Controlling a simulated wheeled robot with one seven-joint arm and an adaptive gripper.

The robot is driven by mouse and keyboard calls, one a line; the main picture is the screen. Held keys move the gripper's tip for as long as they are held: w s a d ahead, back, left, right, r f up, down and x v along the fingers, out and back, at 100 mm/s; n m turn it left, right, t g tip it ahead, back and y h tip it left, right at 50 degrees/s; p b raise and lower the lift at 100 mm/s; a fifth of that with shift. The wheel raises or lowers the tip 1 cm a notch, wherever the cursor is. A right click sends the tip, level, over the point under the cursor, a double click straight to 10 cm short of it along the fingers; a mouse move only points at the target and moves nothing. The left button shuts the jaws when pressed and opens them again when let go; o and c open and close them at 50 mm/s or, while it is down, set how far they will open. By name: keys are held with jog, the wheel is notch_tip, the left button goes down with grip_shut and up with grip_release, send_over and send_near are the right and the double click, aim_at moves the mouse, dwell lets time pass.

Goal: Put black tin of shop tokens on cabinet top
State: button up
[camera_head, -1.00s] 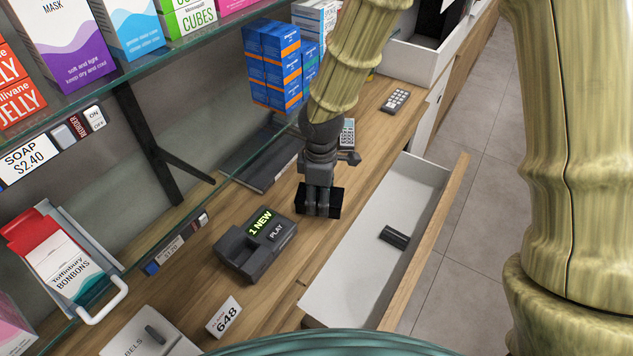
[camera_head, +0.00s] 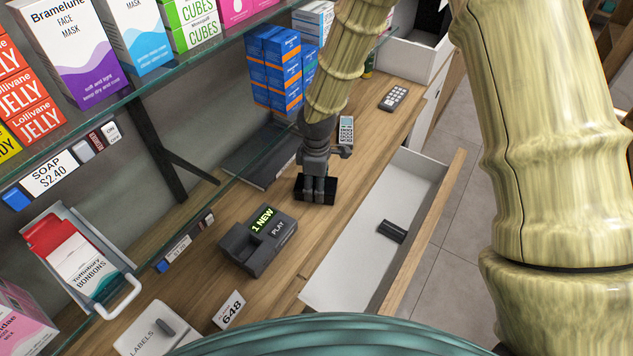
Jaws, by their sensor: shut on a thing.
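The black tin of shop tokens (camera_head: 328,191) is a small dark block in my gripper's fingers. My gripper (camera_head: 316,190) points down and is shut on it, and the fingers cover the tin's middle.
A dark answering machine (camera_head: 257,240) is in front and left of the tin. The open white drawer (camera_head: 350,262) holds a small black object (camera_head: 392,231). A phone (camera_head: 346,131) and a remote (camera_head: 393,98) lie behind. A glass shelf (camera_head: 175,78) overhangs at left.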

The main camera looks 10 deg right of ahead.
jog(key=shift+f, duration=0.2)
jog(key=o, duration=1.4)
jog(key=shift+c, duration=0.2)
notch_tip(320, 180, up, 12)
jog(key=b, duration=0.3)
jog(key=shift+r, duration=0.15)
